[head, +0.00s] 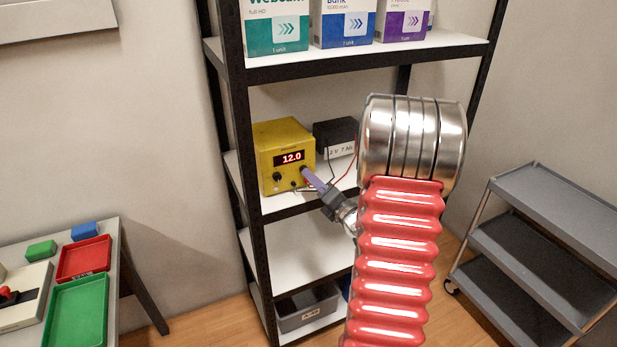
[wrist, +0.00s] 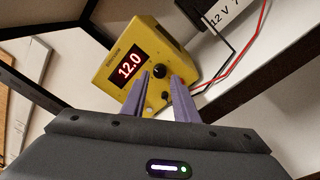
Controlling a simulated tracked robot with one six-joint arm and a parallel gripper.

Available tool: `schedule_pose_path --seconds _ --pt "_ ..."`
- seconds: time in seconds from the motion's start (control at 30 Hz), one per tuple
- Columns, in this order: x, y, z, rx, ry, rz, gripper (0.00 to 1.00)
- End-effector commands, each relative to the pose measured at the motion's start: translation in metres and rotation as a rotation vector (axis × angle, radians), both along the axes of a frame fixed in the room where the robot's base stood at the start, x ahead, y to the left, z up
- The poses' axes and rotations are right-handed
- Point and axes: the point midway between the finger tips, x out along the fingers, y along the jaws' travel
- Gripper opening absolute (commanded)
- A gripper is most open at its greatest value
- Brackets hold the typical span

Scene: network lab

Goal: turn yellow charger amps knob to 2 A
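The yellow charger (head: 270,135) stands on a middle shelf, its display lit red with 12.0. It also shows in the wrist view (wrist: 112,54). In the head view a black knob (head: 277,177) sits at the lower left of its front, and my gripper (head: 306,172) is at the right side of the front. In the wrist view my gripper (wrist: 160,76) has its two purple fingers apart, with a black knob (wrist: 159,71) between or just beyond the tips. Contact with that knob cannot be told. I cannot read any amps marking or knob setting.
A black battery box (head: 335,135) with red and black leads stands right of the charger. The shelf above holds several boxes (head: 345,25). A dark post (head: 240,130) rises left of the charger. A grey cart (head: 545,190) stands at right, a table with trays (head: 85,258) at left.

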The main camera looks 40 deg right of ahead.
Motion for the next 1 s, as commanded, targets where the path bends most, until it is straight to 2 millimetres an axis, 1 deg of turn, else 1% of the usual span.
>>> schedule_pose_path --seconds 0.03,0.1,0.2,0.33,0.57,0.93,0.97,1.0 --pt "0.007 -0.001 0.000 0.000 0.000 0.001 0.27" --pt "0.015 -0.003 0.000 -0.001 -0.001 0.001 0.27" --pt "0.022 -0.004 0.000 -0.001 0.000 0.000 0.27" --pt "0.026 -0.005 0.000 0.000 -0.001 -0.001 0.27" --pt "0.026 -0.005 0.000 0.000 -0.001 -0.001 0.27" --pt "0.025 -0.006 0.000 0.000 0.001 -0.002 0.01" --pt "0.025 -0.006 0.000 0.000 0.001 -0.002 0.00" --pt "0.026 0.001 0.000 0.001 0.001 0.000 0.00"
